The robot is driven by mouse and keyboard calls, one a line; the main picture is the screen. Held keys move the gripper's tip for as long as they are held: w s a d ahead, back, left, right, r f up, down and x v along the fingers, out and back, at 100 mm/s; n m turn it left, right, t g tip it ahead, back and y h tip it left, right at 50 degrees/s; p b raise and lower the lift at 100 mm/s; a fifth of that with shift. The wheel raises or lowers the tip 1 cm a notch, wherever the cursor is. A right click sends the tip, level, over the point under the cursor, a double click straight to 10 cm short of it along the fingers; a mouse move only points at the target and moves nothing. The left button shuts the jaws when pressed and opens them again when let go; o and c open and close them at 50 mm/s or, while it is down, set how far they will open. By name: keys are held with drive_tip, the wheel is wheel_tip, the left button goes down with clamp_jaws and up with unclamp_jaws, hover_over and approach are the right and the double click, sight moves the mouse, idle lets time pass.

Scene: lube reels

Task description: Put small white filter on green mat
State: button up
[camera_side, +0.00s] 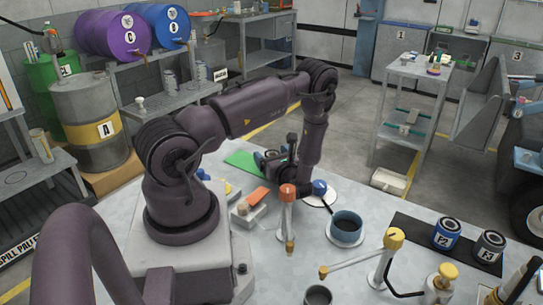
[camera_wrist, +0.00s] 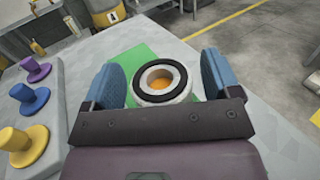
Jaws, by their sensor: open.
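A small round filter, a white ring with a black gasket and an orange centre (camera_wrist: 149,76), lies between my gripper's two blue fingers (camera_wrist: 162,82) in the wrist view. The fingers are open, with a gap on each side of the filter. The green mat (camera_wrist: 122,65) shows around and behind the filter, which overlaps it in this view; whether it rests flat on the mat is hard to tell. In the side view, my gripper (camera_side: 270,161) is low at the right end of the green mat (camera_side: 241,160), and the filter is not clearly visible there.
Purple, blue and yellow knobs (camera_wrist: 34,100) stand on a grey block left of the mat. The bench's far edge lies beyond the mat.

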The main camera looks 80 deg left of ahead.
drive_tip(key=v, duration=0.5)
drive_tip(key=shift+w+r, duration=0.1)
drive_tip(key=shift+r, duration=0.15)
drive_tip(key=d+r+n+g+h, duration=0.1)
drive_tip(key=d+r+n+h, duration=0.35)
drive_tip(key=r, duration=0.45)
drive_tip(key=d+r+n+g+h, duration=0.1)
drive_tip(key=d+r+n+h, duration=0.3)
drive_tip(key=r, duration=0.5)
drive_tip(key=s+d+r+n+t+h, duration=0.1)
drive_tip(key=d+r+n+t+h, duration=0.2)
drive_tip(key=d+r+t, duration=0.3)
drive_tip(key=s+d+r+n+t+h, duration=0.2)
drive_tip(key=d+r+t+h, duration=0.4)
drive_tip(key=d, duration=0.9)
drive_tip(key=shift+s+r+n, duration=0.35)
drive_tip(key=shift+r+n, duration=0.1)
drive_tip(key=shift+n, duration=0.3)
